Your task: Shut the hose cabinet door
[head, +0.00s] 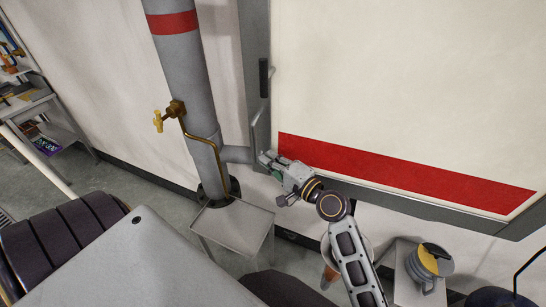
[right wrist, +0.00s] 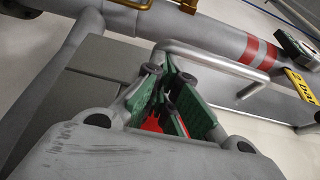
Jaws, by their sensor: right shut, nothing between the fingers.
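The grey metal edge (head: 256,40) of what looks like the hose cabinet door stands upright between the pipe and a large cream panel (head: 400,90) with a red stripe. A bar handle (head: 261,130) is on it, and shows in the right wrist view (right wrist: 222,60) across a grey face. I cannot tell how far the door is open. My right gripper (head: 268,160) is at the handle's lower end. In the right wrist view its green fingers (right wrist: 172,100) are shut and empty, close beside the handle; I cannot tell whether they touch. My left gripper is not in view.
A grey pipe (head: 185,75) with a red band and a brass tap (head: 172,112) stands left of the cabinet. A small grey table (head: 235,228) is below it. Another small stand holds a yellow and grey object (head: 430,261) at lower right. A workbench (head: 25,108) is far left.

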